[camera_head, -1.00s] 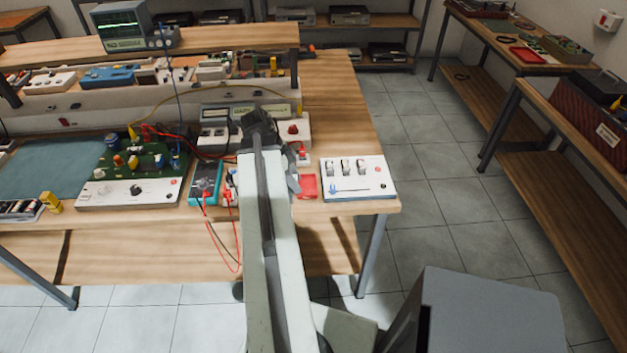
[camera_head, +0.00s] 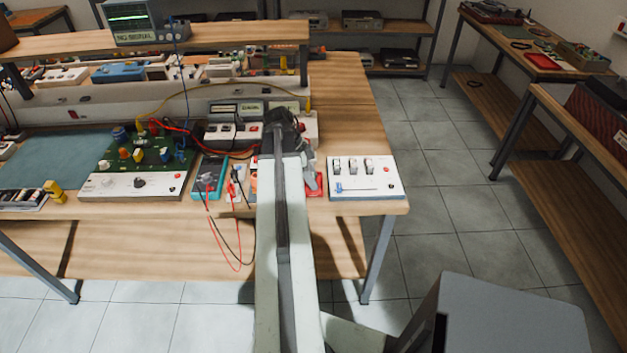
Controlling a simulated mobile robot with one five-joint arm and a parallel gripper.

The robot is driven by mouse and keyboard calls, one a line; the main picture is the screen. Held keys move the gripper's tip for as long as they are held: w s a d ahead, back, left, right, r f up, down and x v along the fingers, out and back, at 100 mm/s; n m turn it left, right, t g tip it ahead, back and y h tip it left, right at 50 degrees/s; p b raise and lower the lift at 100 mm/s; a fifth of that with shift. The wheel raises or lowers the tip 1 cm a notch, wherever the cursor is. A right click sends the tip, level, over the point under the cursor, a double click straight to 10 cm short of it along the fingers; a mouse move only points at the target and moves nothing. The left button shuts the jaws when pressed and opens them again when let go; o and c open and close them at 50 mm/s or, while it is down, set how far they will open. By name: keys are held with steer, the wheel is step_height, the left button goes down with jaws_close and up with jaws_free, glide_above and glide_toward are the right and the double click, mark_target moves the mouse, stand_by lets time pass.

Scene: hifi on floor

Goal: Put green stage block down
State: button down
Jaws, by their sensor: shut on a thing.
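My arm reaches forward over the front right part of the workbench (camera_head: 345,110). My gripper (camera_head: 312,180) is mostly hidden behind my arm. One grey jaw shows at the arm's right side, in front of a small red tray (camera_head: 316,190). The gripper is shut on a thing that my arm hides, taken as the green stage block. I cannot see the block's colour, its tilt, or whether it touches the bench.
A white panel with switches and a slider (camera_head: 365,178) lies right of the gripper near the bench corner. Left are a teal multimeter (camera_head: 209,178) with hanging red and black leads, and a green circuit board (camera_head: 140,155). Floor to the right (camera_head: 430,200) is clear.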

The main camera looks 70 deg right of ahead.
steer(key=shift+f, duration=0.2)
steer(key=c, duration=0.9)
jaws_free()
steer(key=shift+r, duration=0.1)
steer(key=shift+r, duration=0.3)
steer(key=p+v, duration=1.1)
steer(key=shift+w+r, duration=0.25)
steer(key=shift+r, duration=0.05)
steer(key=shift+a, duration=0.1)
